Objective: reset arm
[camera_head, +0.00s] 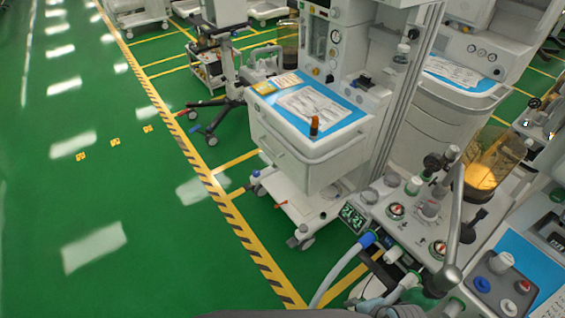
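Neither of my grippers shows in the head view, and no arm of mine can be made out. An anaesthesia cart (310,160) with a white drawer front stands at the centre. Its blue top (330,127) carries printed sheets (312,106), a yellow card (264,88) and a small orange-capped bottle (314,126).
A nearer machine at lower right has knobs (396,210), a blue-ended hose (367,240), a metal arm (455,220) and a clear canister (490,160). A wheeled stand (225,70) is behind. Green floor (75,190) at left is clear, bordered by a striped line (190,150).

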